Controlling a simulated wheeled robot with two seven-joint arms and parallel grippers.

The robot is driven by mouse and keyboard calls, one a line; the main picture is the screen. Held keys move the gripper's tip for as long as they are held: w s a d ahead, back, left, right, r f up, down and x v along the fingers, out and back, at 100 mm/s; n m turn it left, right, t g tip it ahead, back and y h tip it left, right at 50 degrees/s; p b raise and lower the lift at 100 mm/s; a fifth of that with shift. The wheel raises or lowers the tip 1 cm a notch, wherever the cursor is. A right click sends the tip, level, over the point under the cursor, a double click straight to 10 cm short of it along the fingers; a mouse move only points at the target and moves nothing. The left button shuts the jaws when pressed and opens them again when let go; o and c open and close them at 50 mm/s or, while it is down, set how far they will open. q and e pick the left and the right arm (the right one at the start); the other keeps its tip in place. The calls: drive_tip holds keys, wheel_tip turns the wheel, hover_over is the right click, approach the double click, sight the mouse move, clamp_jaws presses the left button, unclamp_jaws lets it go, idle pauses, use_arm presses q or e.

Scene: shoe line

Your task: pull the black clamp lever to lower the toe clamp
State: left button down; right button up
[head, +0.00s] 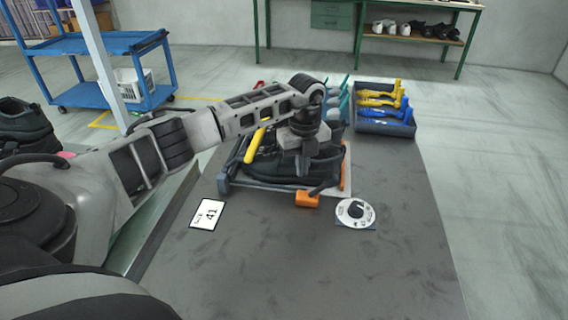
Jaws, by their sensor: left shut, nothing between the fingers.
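A black shoe (277,167) sits in a fixture with a low frame (266,187) on the grey table. A short black lever (322,187) angles up to the right from an orange block (307,199) at the fixture's front. A yellow bar (254,146) slants beside the shoe on the left. My left gripper (303,168) points down over the shoe, behind the orange block and apart from the black lever. It is shut and empty. My left wrist hides part of the shoe and the fixture's back; I cannot make out the toe clamp. My right gripper is out of view.
A white dial (349,220) lies right of the orange block, and a card marked 41 (207,214) lies to the left. A dark tray (385,130) with yellow and blue tools stands at the back right. The table's front right is clear.

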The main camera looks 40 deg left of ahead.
use_arm(q)
wheel_tip(320, 180, up, 6)
drive_tip(key=p, duration=0.4)
drive_tip(key=shift+r+p, duration=0.25)
drive_tip(key=shift+p, duration=0.15)
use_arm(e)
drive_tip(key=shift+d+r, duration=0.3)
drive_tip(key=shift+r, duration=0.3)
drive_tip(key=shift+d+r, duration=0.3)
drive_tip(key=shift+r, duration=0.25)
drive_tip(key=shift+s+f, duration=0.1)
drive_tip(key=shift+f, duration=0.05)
